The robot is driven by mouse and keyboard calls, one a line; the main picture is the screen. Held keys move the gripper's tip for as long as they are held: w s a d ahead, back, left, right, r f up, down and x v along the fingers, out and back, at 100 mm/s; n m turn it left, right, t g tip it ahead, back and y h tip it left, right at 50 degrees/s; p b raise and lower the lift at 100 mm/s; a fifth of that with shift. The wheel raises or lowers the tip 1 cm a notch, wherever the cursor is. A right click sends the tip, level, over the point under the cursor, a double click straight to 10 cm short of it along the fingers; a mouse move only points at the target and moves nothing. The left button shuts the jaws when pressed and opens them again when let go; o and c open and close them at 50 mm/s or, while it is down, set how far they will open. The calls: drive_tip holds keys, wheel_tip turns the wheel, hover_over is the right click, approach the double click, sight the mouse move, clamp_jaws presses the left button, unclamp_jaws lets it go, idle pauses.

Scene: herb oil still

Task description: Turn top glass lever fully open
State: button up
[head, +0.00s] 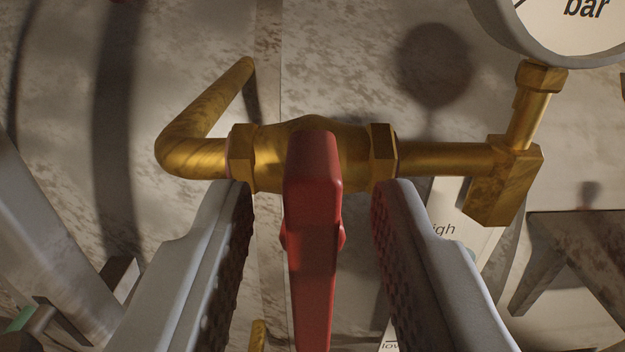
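A red lever (313,215) sits on a brass valve (345,150) in the upper middle of the head view. It points from the valve body toward the bottom of the picture. My gripper (312,195) is open. One grey finger is on each side of the lever, with a visible gap on both sides. The fingertips reach close to the brass hex ends of the valve in the picture. The lower end of the lever runs out of the frame. No glass is clearly seen.
A brass pipe (195,120) bends up from the valve's left. Another brass pipe (440,158) runs right to an elbow and a gauge marked "bar" (565,25). A grey bracket (575,255) is at lower right. A label reading "igh" is partly hidden behind the right finger.

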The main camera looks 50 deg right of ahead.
drive_tip(key=shift+d, duration=0.1)
clamp_jaws()
drive_tip(key=shift+w+n, duration=0.1)
drive_tip(key=shift+n, duration=0.3)
drive_tip(key=n, duration=0.4)
drive_tip(key=w+a+n, duration=0.1)
drive_tip(key=n, duration=0.3)
drive_tip(key=f+n, duration=0.1)
drive_tip(key=n, duration=0.3)
drive_tip(key=shift+w+a+f, duration=0.1)
drive_tip(key=shift+w+a, duration=0.05)
drive_tip(key=shift+w, duration=0.1)
drive_tip(key=n, duration=0.2)
drive_tip(key=f+n, duration=0.1)
drive_tip(key=n, duration=0.2)
drive_tip(key=shift+w, duration=0.1)
drive_tip(key=shift+f+n, duration=0.15)
drive_tip(key=shift+n, duration=0.25)
